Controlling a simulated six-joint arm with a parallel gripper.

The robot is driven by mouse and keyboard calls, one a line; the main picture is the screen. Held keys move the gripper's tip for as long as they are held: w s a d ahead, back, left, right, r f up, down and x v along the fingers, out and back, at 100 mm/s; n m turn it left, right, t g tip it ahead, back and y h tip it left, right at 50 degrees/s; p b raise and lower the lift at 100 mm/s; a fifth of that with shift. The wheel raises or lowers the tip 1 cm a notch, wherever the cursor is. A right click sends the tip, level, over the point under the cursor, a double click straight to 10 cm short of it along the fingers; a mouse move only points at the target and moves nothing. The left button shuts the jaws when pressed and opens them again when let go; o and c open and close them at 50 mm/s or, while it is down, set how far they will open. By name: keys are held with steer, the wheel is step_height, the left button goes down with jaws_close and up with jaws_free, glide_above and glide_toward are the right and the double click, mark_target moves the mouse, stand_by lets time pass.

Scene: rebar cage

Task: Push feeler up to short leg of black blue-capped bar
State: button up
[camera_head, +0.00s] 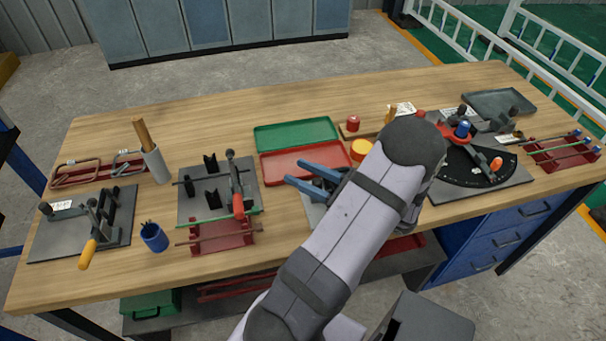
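A dark plate with a black half-round dial (480,172) lies at the right of the bench. A blue cap (462,129) stands at the dial's back edge, by red and grey fittings. I cannot make out the black bar or its short leg clearly under this cap. An orange-tipped piece (496,164) stands at the dial's right side; I cannot tell whether it is the feeler. My arm rises across the middle and covers the area left of the dial. My gripper is hidden behind it, so its fingers and anything in them do not show.
A red rack (565,155) with blue-capped bars stands right of the dial. Two blue handles (320,183) jut out left of my arm. Green (295,133) and red (305,163) trays lie behind. Bending fixtures and a blue cup (154,237) occupy the left.

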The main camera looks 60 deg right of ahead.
step_height(320, 180, up, 10)
stand_by(0.6)
steer(key=shift+f, duration=0.1)
steer(key=w+a+n+g+y+p, duration=0.4)
steer(key=w+a+n+g+y, duration=0.25)
steer(key=w+a, duration=0.8)
steer(key=s+a+f+n+g+h, duration=0.2)
steer(key=a+n, duration=0.4)
steer(key=n, duration=0.4)
steer(key=s+a+f+n+g+h, duration=0.2)
steer(key=s+a+f+n+g, duration=0.2)
steer(key=a+n, duration=0.3)
steer(key=s+a+f+n+g+h, duration=0.2)
steer(key=s+a+f+n+g, duration=0.2)
steer(key=a+n, duration=0.3)
steer(key=n+g, duration=0.1)
steer(key=n, duration=0.4)
steer(key=shift+f+n, duration=0.2)
steer(key=shift+n, duration=0.15)
